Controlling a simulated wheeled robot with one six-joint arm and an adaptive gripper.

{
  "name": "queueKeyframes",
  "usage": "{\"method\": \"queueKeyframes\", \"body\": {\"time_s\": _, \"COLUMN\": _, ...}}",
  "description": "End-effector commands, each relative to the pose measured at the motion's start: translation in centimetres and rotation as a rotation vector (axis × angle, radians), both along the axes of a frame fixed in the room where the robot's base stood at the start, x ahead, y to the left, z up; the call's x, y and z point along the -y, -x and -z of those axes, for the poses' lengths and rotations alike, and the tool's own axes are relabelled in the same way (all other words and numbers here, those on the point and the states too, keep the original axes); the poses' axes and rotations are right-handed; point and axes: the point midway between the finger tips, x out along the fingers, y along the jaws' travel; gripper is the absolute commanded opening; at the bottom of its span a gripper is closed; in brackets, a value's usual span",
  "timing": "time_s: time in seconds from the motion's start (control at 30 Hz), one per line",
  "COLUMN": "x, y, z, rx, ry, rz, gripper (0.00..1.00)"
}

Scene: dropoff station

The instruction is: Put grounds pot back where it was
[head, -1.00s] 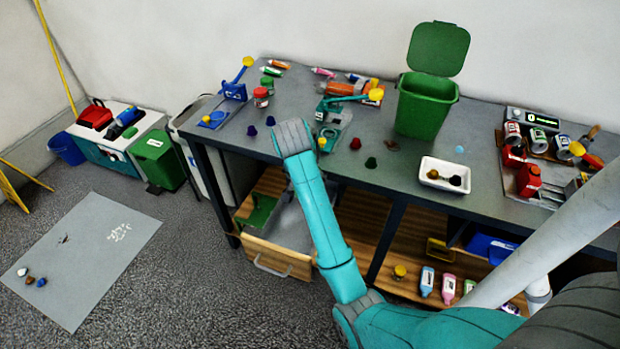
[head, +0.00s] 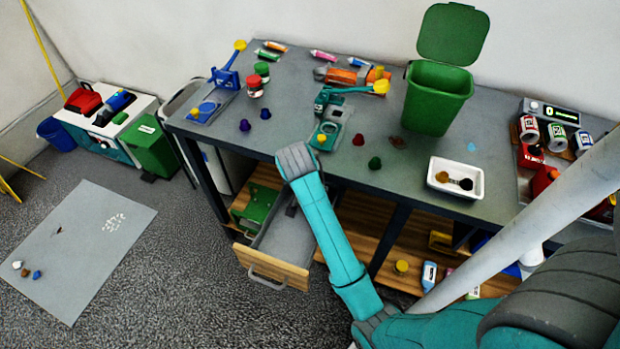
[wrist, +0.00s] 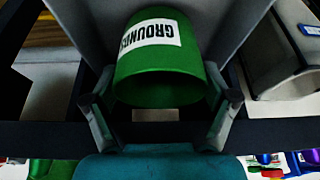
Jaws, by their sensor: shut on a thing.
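The grounds pot (wrist: 160,77) is green with a white label reading GROUNDS, upside down in the wrist view. My gripper (wrist: 163,108) is shut on it, with one finger against each side. A grey surface lies behind the pot in that view. In the head view the pot and my gripper cannot be made out, as my teal arm covers that area at the table's front. An open wooden-fronted drawer (head: 270,266) with a grey inside sits below the table, beside my arm.
The grey table (head: 300,110) holds a green bin (head: 435,100) with its lid up, a white tray (head: 433,187), coloured caps and tools. A green item (head: 258,205) lies left of the drawer's inside. Floor is free before the drawer.

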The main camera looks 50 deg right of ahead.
Motion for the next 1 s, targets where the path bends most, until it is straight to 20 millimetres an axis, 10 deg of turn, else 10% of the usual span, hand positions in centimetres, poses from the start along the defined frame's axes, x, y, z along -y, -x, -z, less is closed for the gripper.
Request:
{"method": "queueKeyframes", "body": {"time_s": 0.37, "x": -0.7, "y": 0.9, "z": 1.1, "rx": -0.004, "ry": -0.002, "rz": 0.001, "gripper": 0.29}}
{"method": "queueKeyframes", "body": {"time_s": 0.4, "x": -0.7, "y": 0.9, "z": 1.2, "rx": -0.004, "ry": -0.002, "rz": 0.001, "gripper": 0.87}}
{"method": "queueKeyframes", "body": {"time_s": 0.47, "x": -0.7, "y": 0.9, "z": 1.2, "rx": -0.004, "ry": -0.002, "rz": 0.001, "gripper": 1.0}}
{"method": "queueKeyframes", "body": {"time_s": 1.0, "x": -0.1, "y": 0.0, "z": -0.5, "rx": 0.001, "ry": 0.0, "rz": 0.002, "gripper": 1.0}}
